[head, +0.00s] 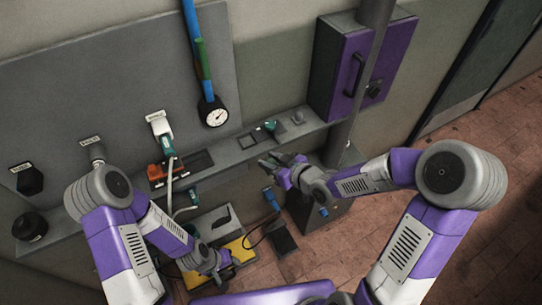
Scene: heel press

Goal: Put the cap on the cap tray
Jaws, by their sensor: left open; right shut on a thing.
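My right gripper (272,163) reaches in from the right, just in front of the wall shelf. It is shut on a small grey piece that looks like the cap, mostly hidden by the fingers. My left gripper (217,268) is open, low down over a yellow and grey surface (240,250).
A purple cabinet (375,65) and a grey post (345,130) stand right. A blue plug (270,196) with a cable is below.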

